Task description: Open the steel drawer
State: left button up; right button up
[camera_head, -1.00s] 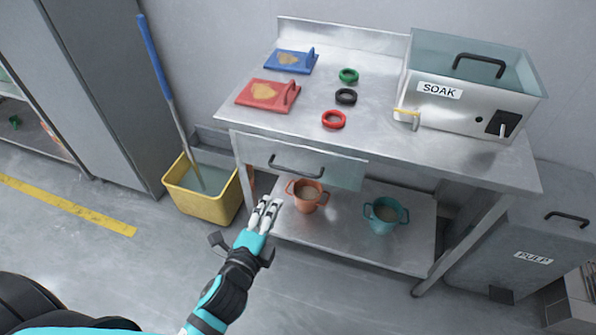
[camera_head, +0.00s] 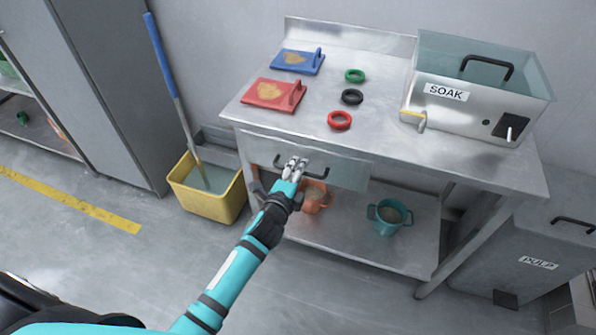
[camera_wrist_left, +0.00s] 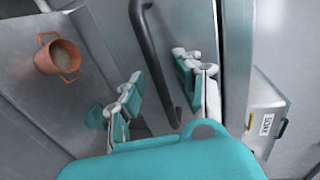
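The steel drawer (camera_head: 345,172) sits under the table top and looks closed, with a dark bar handle (camera_head: 318,175) on its front. My left gripper (camera_head: 296,166) is at the left part of this handle in the head view, covering some of it. In the left wrist view the two fingers of the left gripper (camera_wrist_left: 158,95) are apart, and the dark handle (camera_wrist_left: 152,50) runs between them. I cannot tell whether a finger touches it. My right gripper is not in view.
The steel table (camera_head: 480,166) carries a SOAK tank (camera_head: 455,112), a red board (camera_head: 262,95), a blue board (camera_head: 290,60) and three rings. An orange pot (camera_head: 313,203) and a teal pot (camera_head: 388,228) stand on the lower shelf. A yellow bucket (camera_head: 208,203) with a mop is at left.

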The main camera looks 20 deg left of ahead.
pick_arm(q)
grip_shut()
dwell(0.6)
